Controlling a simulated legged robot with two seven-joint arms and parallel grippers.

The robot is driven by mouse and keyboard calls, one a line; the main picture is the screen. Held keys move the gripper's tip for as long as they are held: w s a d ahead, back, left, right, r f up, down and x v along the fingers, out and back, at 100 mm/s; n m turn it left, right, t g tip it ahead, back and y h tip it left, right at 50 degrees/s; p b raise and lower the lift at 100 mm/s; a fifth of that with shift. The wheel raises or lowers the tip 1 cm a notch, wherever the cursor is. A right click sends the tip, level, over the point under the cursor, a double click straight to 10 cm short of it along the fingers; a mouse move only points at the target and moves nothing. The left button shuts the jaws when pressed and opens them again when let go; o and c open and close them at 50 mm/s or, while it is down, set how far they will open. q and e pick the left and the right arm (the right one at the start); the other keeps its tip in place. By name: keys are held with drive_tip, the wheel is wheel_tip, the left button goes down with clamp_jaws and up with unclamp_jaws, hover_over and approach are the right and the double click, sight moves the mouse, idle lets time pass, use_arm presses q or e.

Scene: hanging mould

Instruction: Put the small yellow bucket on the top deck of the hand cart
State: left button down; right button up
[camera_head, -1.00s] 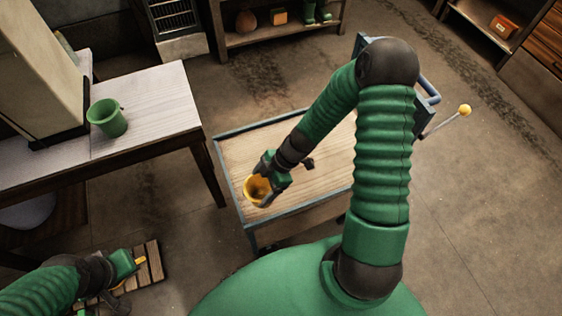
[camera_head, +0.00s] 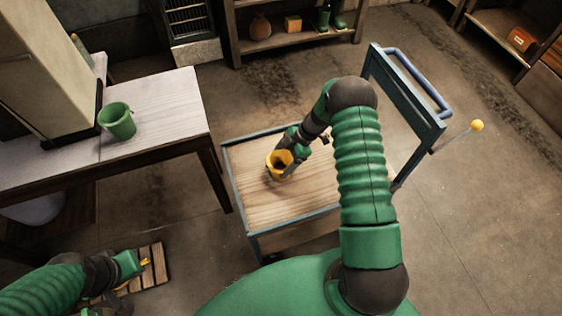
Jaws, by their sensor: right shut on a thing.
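The small yellow bucket (camera_head: 277,168) is over the wooden top deck of the hand cart (camera_head: 272,210). It looks upright, with its open mouth facing up. I cannot tell whether its base touches the deck. My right gripper (camera_head: 291,157) is shut on the bucket at its right rim, and its arm reaches across the cart's right part. My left gripper (camera_head: 143,267) is at the lower left, above a slatted wooden pallet, away from the cart. Its fingers are too small to tell open from shut.
A green bucket (camera_head: 118,121) stands on the table (camera_head: 170,110) to the left. The cart's blue handle (camera_head: 420,85) rises at its right end, with a yellow-knobbed lever (camera_head: 476,126) beside it. A shelf (camera_head: 290,43) with pots and boots is at the back. The deck's front is clear.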

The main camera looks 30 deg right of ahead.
drive_tip(key=shift+d+f, duration=0.15)
drive_tip(key=shift+d, duration=0.3)
drive_tip(key=o, duration=1.2)
drive_tip(key=shift+s+d, duration=0.1)
drive_tip(key=shift+d, duration=0.05)
drive_tip(key=o, duration=0.3)
drive_tip(key=shift+o, duration=0.2)
drive_tip(key=shift+a, duration=0.65)
drive_tip(key=shift+a+r, duration=0.1)
drive_tip(key=shift+r, duration=0.25)
drive_tip(key=v, duration=1.2)
drive_tip(key=s+a+r+m+t+h, duration=0.1)
drive_tip(key=s+a+r+m+h, duration=0.2)
drive_tip(key=s+a+r+m, duration=0.35)
drive_tip(key=s+a+r+m+h, duration=0.3)
drive_tip(key=s+a+m, duration=0.55)
drive_tip(key=a, duration=0.25)
use_arm(q)
drive_tip(key=w+p+v, duration=0.2)
drive_tip(key=p+v, duration=0.8)
drive_tip(key=shift+r+p, duration=0.3)
drive_tip(key=shift+r, duration=0.35)
use_arm(e)
drive_tip(key=w+v, duration=0.2)
drive_tip(key=v, duration=0.7)
drive_tip(key=shift+w+r, duration=0.35)
drive_tip(key=shift+r, duration=0.1)
